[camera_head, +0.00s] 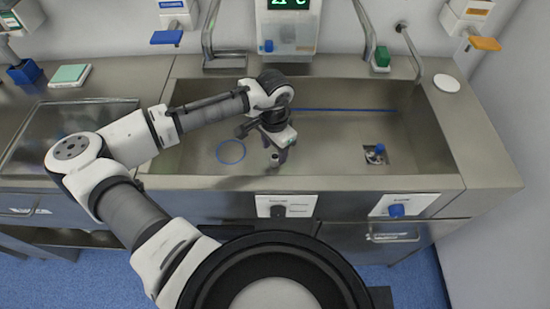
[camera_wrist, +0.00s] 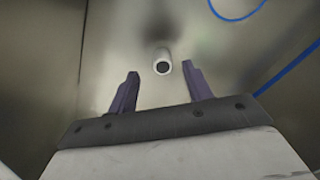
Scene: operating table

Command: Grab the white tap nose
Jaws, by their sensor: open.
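The white tap nose (camera_wrist: 162,60) is a short white tube with a dark round opening, seen in the wrist view just ahead of and between my two fingertips. My gripper (camera_wrist: 160,72) is open, with a dark finger to each side of the tap nose and a visible gap on both sides. How far the tap nose is below or beyond the fingertips I cannot tell. In the head view my gripper (camera_head: 279,156) points down over the front middle of the steel sink (camera_head: 330,150). The tap nose is not clearly made out there.
The sink's front rim (camera_head: 390,184) is close to my gripper. A blue ring (camera_head: 231,151) lies left of it, and a drain with a blue piece (camera_head: 377,153) is to the right. Curved metal taps (camera_head: 209,35) and a display unit (camera_head: 287,28) stand along the back wall.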

